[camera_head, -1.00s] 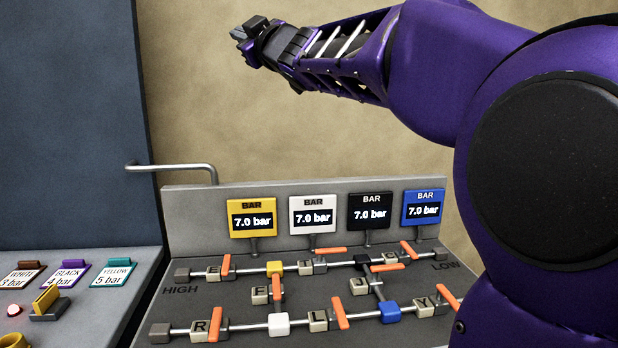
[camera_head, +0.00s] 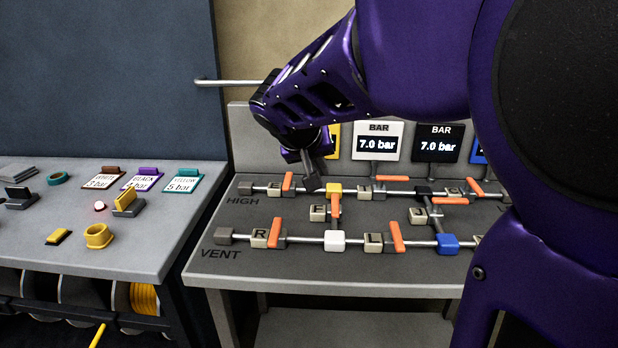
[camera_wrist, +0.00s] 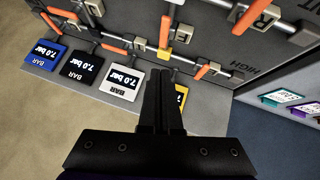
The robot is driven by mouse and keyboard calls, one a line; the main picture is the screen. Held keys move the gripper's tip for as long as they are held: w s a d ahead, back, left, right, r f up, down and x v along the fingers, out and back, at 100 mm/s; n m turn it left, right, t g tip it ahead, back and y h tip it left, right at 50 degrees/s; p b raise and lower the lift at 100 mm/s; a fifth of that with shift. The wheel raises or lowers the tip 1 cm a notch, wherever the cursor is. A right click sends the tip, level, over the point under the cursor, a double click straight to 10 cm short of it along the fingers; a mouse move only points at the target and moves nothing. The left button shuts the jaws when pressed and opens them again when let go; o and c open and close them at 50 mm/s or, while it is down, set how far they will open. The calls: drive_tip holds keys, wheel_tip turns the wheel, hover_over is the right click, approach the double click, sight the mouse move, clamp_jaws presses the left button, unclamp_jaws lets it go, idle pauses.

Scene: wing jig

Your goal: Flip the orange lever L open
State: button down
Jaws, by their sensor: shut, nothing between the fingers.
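The orange lever L (camera_head: 397,236) stands beside the cream block marked L (camera_head: 373,243) on the front pipe of the sloped panel. It lies across the pipe, between the white block (camera_head: 334,241) and the blue block (camera_head: 448,243). My gripper (camera_head: 312,180) is shut and empty. It points down over the back pipe, just left of the yellow block (camera_head: 335,188), and is apart from lever L, behind and left of it. In the wrist view my shut fingers (camera_wrist: 163,78) reach toward the yellow block. I cannot make out lever L there.
Gauges, including the white one (camera_head: 378,141), stand along the panel's back. A grey bench (camera_head: 130,255) with tags is at left. The panel's front edge is clear.

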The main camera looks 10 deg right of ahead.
sight(396, 240)
drive_tip(key=s+d+f+m+g+h, duration=0.2)
drive_tip(key=s+f+g, duration=0.2)
drive_tip(key=s, duration=0.4)
drive_tip(key=shift+s+d+f, duration=0.2)
drive_tip(key=shift+d+f, duration=0.1)
drive_tip(key=shift+f, duration=0.55)
drive_tip(key=shift+f+b, duration=0.1)
drive_tip(key=shift+b, duration=0.2)
drive_tip(key=b+x, duration=0.4)
drive_tip(key=x, duration=0.6)
drive_tip(key=shift+d+f, duration=0.2)
drive_tip(key=d+p, duration=0.1)
drive_tip(key=d+r, duration=0.1)
drive_tip(key=shift+s+d, duration=0.25)
drive_tip(key=shift+s, duration=0.1)
drive_tip(key=shift+s+d+f+p, duration=0.15)
drive_tip(key=shift+d+p, duration=0.25)
drive_tip(key=shift+d, duration=0.15)
drive_tip(key=shift+d, duration=0.1)
